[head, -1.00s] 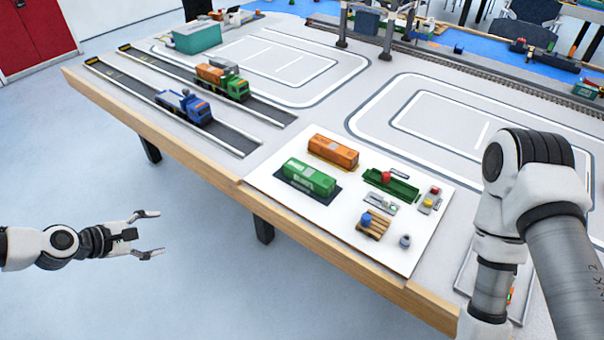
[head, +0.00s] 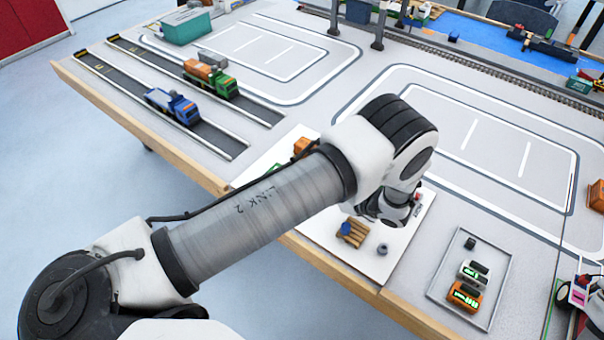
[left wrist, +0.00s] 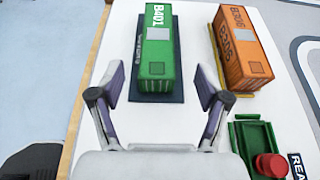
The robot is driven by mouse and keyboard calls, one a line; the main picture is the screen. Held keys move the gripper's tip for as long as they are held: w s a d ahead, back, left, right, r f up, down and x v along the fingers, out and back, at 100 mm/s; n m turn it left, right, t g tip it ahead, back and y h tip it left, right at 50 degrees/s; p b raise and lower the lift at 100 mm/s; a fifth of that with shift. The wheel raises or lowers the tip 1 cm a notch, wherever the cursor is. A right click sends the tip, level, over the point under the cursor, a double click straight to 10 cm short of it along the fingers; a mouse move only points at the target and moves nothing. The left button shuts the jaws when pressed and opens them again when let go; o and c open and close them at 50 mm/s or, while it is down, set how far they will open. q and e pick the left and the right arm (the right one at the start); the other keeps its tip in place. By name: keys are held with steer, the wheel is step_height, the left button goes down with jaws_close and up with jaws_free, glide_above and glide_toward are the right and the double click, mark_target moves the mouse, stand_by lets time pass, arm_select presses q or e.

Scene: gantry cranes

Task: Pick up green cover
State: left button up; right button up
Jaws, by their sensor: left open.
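The green cover (left wrist: 158,42), marked B401, lies on a dark pad on the white board (left wrist: 100,125). In the head view it is mostly hidden behind my left arm. My left gripper (left wrist: 159,88) is open and empty. In the left wrist view its fingertips sit to either side of the cover's near end, and I cannot tell how far above it they are. In the head view my left wrist (head: 385,208) is over the board's right part, with the fingers hard to make out. My right gripper is not in view.
An orange cover (left wrist: 240,45), marked B306, lies close to the right of the green one. A green open part (left wrist: 250,135) with a red knob (left wrist: 271,165) is near the right finger. A small pallet (head: 352,232) and a tray (head: 500,245) lie farther right.

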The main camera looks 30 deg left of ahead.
arm_select(q)
steer(key=shift+w+a+f+b, duration=0.2)
steer(key=shift+a+f+b, duration=0.35)
steer(key=shift+b, duration=1.25)
steer(key=shift+w+a+f+b, duration=0.2)
steer(key=shift+a+f+b, duration=0.3)
steer(key=shift+b, duration=1.25)
steer(key=shift+r, duration=0.1)
steer(key=shift+s+a+r, duration=0.2)
steer(key=shift+a, duration=0.15)
steer(key=x, duration=0.2)
steer(key=p+x, duration=0.1)
steer(key=x, duration=0.1)
steer(key=shift+s+a, duration=0.15)
steer(key=shift+s, duration=0.1)
steer(key=shift+w+a+f, duration=0.1)
steer(key=shift+a+f, duration=0.15)
steer(key=shift+a, duration=0.1)
steer(key=c, duration=1.2)
